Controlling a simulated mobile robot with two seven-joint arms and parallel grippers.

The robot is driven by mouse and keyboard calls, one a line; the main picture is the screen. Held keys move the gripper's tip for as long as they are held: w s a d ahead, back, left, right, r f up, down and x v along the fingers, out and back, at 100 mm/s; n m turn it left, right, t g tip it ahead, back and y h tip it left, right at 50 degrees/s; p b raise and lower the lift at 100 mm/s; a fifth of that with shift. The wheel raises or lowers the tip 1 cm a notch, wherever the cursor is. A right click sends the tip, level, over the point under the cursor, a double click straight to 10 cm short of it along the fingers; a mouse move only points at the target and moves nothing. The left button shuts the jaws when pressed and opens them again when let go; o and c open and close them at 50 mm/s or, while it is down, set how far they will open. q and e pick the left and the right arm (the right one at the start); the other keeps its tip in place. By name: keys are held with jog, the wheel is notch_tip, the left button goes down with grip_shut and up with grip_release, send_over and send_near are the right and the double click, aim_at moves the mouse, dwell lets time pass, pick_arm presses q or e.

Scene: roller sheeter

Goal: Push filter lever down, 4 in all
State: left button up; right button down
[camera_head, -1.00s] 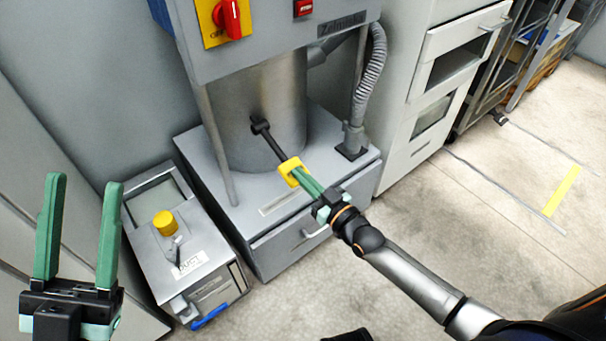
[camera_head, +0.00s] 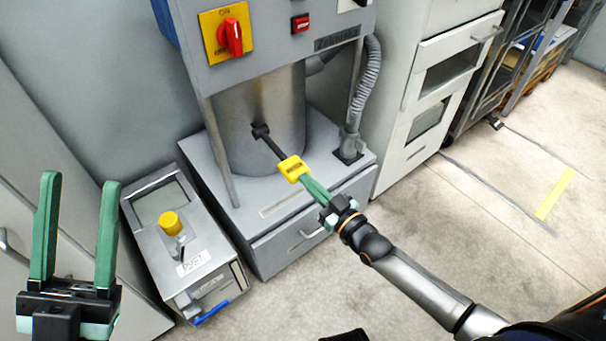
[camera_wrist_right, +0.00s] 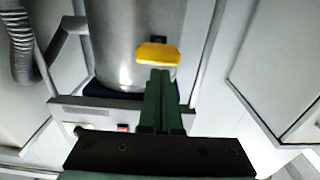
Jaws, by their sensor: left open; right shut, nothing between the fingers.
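The filter lever is a dark rod (camera_head: 274,145) with a yellow handle (camera_head: 293,169), standing out from the steel cylinder (camera_head: 262,110) of the machine. The yellow handle also shows in the right wrist view (camera_wrist_right: 158,54). My right gripper (camera_head: 308,183) is shut and empty, with its green fingertips at the yellow handle. In the right wrist view its fingertips (camera_wrist_right: 160,72) appear just below the handle; I cannot tell if they touch it. My left gripper (camera_head: 78,185) is open and empty at the lower left, away from the lever.
The cylinder stands on a grey cabinet (camera_head: 300,205) with a drawer. A grey box with a yellow knob (camera_head: 171,223) stands to its left. A corrugated hose (camera_head: 366,85) runs down on the right. A red switch (camera_head: 232,38) is above. The floor at right (camera_head: 460,240) is mostly clear.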

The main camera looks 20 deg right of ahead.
pick_arm(q)
jog(key=shift+w+a+r+p, duration=0.15)
jog(key=shift+w+r+p, duration=0.1)
jog(key=shift+r+p, duration=0.45)
pick_arm(e)
jog(key=v, duration=0.7)
jog(key=shift+s+f, duration=0.15)
jog(key=shift+f, duration=0.2)
pick_arm(q)
jog(key=shift+r, duration=0.1)
pick_arm(e)
jog(key=shift+d, duration=0.1)
